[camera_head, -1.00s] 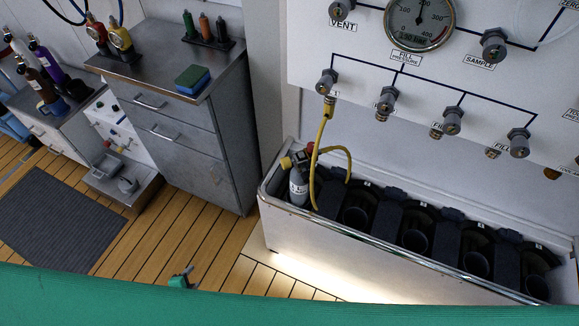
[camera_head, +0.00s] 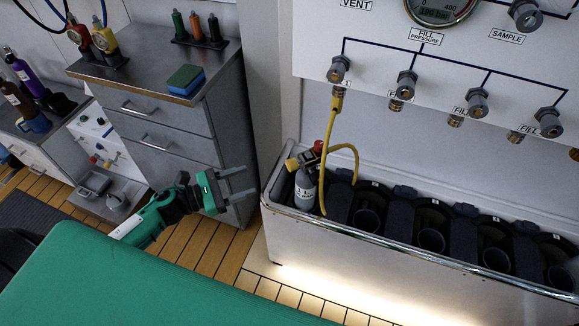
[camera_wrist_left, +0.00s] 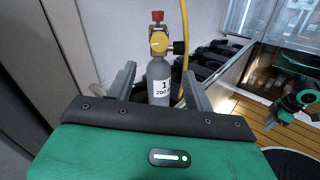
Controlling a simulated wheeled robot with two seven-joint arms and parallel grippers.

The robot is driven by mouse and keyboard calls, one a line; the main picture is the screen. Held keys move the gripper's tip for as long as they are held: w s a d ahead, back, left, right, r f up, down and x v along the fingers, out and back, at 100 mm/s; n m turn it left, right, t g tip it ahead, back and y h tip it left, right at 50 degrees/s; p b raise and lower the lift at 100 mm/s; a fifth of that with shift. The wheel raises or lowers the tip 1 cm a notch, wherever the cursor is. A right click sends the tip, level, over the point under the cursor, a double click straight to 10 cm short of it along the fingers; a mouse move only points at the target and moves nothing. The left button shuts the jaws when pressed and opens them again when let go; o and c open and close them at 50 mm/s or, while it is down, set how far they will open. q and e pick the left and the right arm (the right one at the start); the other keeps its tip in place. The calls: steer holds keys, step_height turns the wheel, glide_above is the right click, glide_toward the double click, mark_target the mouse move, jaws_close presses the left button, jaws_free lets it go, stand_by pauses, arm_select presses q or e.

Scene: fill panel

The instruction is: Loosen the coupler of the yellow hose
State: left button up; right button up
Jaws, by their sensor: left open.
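The yellow hose (camera_head: 329,140) hangs from the brass fitting under the first fill valve (camera_head: 338,70), loops down, and curves back toward the valve of a grey cylinder (camera_head: 305,190) standing in the trough's left end. Its coupler at the cylinder valve is small and hard to make out. The left wrist view shows the yellow valve (camera_wrist_left: 159,42) with a red top, a black part (camera_wrist_left: 180,47) on its right and the hose (camera_wrist_left: 185,62) beside it. My left gripper (camera_head: 247,183) is open and empty, left of the trough, fingers pointing toward the cylinder. My right gripper is not in the head view.
The white trough (camera_head: 400,252) holds several dark empty holders right of the cylinder. A grey cabinet (camera_head: 165,135) with a sponge (camera_head: 186,79) stands behind my left gripper. The gauge panel (camera_head: 380,20) rises above the trough. Part of my other arm (camera_wrist_left: 300,97) shows in the wrist view.

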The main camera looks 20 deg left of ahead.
mark_target(288, 166)
arm_select(q)
steer(key=p+x, duration=0.2)
steer(key=x, duration=1)
steer(key=shift+w+d, duration=0.3)
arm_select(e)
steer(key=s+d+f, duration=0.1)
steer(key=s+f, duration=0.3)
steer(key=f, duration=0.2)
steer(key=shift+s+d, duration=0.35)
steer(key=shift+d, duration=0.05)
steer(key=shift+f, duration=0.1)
arm_select(q)
steer(key=c, duration=1)
